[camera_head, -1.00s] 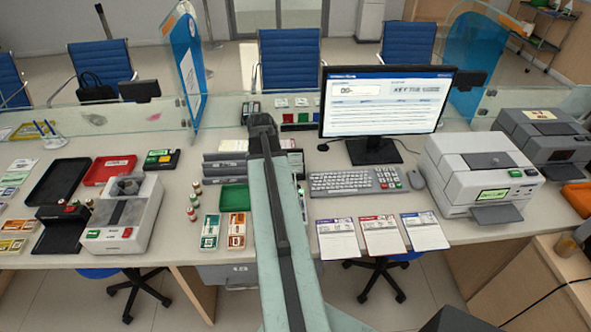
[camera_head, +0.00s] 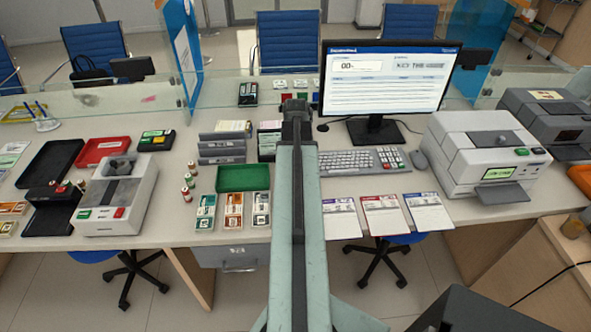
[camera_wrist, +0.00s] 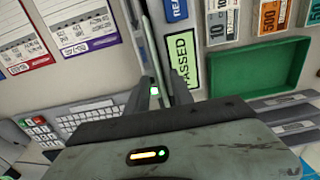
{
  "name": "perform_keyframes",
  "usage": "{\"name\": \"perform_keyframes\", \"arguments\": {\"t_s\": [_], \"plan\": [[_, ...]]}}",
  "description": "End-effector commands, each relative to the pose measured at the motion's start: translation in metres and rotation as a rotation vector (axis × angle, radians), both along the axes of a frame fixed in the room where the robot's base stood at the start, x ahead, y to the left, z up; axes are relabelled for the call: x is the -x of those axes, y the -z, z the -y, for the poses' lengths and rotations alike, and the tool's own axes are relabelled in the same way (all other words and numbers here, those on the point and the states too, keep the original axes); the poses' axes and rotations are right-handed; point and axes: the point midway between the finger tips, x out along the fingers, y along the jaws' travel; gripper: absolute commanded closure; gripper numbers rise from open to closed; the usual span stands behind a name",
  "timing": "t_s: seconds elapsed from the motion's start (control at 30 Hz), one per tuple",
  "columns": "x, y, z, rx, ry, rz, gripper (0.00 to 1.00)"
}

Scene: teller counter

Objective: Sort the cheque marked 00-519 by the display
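My arm rises up the middle of the head view and ends in my gripper (camera_head: 296,108), over the back of the counter. In the wrist view my gripper (camera_wrist: 166,84) has its two dark fingertips a little apart, with no cheque seen between them. Beside the left fingertip stands a narrow upright device with a green edge (camera_wrist: 152,50). A green PASSED label (camera_wrist: 184,60) lies just right of the fingers. The monitor display (camera_head: 387,82) shows a white page; its small text is unclear. I cannot make out a cheque marked 00-519.
The keyboard (camera_head: 360,161) lies below the display, with three printed pads (camera_head: 383,215) in front. A green tray (camera_head: 243,178) with note-like cards (camera_head: 233,209) is left of my arm. Grey machines stand left (camera_head: 116,197) and right (camera_head: 485,155). A glass screen lines the back.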

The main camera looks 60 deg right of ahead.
Motion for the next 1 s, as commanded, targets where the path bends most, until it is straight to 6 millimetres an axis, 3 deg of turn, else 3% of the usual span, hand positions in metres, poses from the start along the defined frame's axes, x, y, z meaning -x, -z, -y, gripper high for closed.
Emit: {"name": "perform_keyframes", "arguments": {"t_s": [0.03,0.27,0.3,0.4,0.77,1.0], "plan": [[0.000,0.008,0.000,0.000,0.000,0.000,0.72],[0.000,0.006,0.000,0.000,-0.001,0.000,0.72],[0.000,0.006,0.000,0.000,-0.001,0.000,0.75],[-0.001,0.006,0.000,0.000,-0.001,0.000,1.00],[-0.001,0.005,-0.001,0.000,-0.002,0.000,1.00],[-0.001,-0.008,-0.001,0.000,-0.002,0.000,1.00]]}}
